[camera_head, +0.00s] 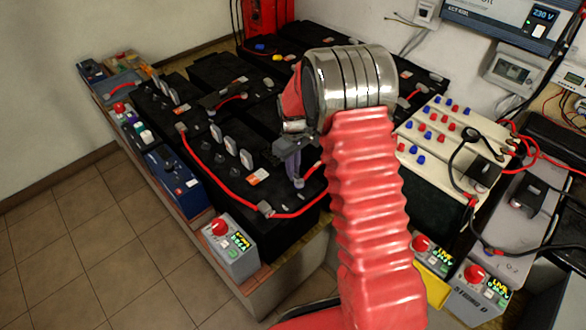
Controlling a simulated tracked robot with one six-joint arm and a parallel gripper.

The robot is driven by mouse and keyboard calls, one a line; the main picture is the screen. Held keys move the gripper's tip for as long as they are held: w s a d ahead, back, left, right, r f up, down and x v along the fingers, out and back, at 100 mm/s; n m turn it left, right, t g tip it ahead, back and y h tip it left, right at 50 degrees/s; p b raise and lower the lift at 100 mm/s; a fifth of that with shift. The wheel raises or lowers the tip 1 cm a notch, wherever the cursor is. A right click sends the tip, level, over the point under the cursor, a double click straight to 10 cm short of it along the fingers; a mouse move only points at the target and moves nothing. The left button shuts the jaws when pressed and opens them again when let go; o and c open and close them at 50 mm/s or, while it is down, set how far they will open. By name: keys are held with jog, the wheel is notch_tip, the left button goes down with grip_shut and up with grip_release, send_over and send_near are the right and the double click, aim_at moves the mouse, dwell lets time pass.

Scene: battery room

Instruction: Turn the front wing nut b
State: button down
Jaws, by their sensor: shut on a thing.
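My gripper (297,175) points down over the near right part of a long black battery (228,178), at the end of my red-sleeved arm. Its grey fingers are shut at the battery's top, beside a red cable (310,203). The small part between the fingertips, taken to be the front wing nut b, is hidden by the fingers, so its angle cannot be told.
Several pale upright caps (231,144) stand on the battery to the left of my gripper. A grey box with a red knob (231,250) is at the bench's front edge. A cream-topped battery (445,125) with red and blue caps stands right. Tiled floor (80,240) is clear.

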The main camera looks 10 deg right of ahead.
jog(key=c, duration=1.8)
grip_release()
jog(key=shift+c, duration=0.2)
jog(key=shift+r, duration=0.1)
notch_tip(320, 180, up, 14)
jog(key=shift+f, duration=0.2)
jog(key=shift+w+m, duration=0.1)
jog(key=shift+m, duration=0.2)
jog(key=s+r+m+t, duration=0.2)
jog(key=s+r, duration=0.3)
jog(key=s, duration=0.6)
jog(key=s+r+m+t, duration=0.1)
jog(key=s+r, duration=0.5)
jog(key=s, duration=0.5)
jog(key=s+a+r+m+t, duration=0.1)
jog(key=s+r, duration=0.4)
jog(key=s, duration=0.6)
jog(key=shift+r+m+t, duration=0.2)
jog(key=shift+m+t, duration=0.6)
